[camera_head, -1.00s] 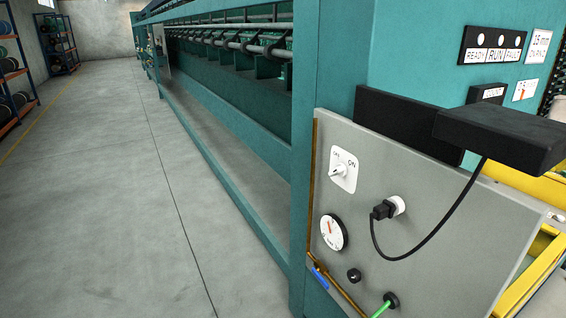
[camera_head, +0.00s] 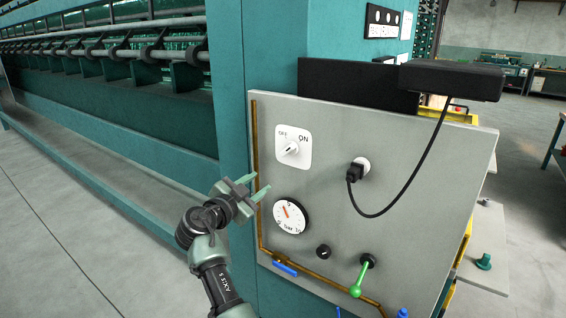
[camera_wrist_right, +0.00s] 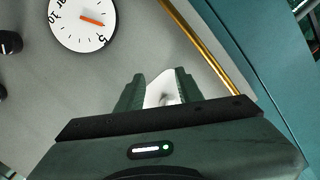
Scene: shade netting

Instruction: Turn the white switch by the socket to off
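The white switch plate (camera_head: 294,160) is on the upper left of the grey panel (camera_head: 330,190), marked OFF at left and ON at right. Its white knob (camera_head: 290,149) slants up to the right, toward the ON side. The socket (camera_head: 364,162) with a black plug in it is to its right. My right gripper (camera_head: 256,184) is open and empty, in front of the panel's left edge, below and left of the switch. In the right wrist view, white switch parts (camera_wrist_right: 162,88) show between the open fingers, apart from them. My left gripper is not in view.
A pressure gauge (camera_head: 291,216) is just right of my gripper. A black cable (camera_head: 408,185) hangs from the plug up to a black box (camera_head: 452,80). Below are a small black knob (camera_head: 323,251), a green lever (camera_head: 361,276) and a blue handle (camera_head: 285,268).

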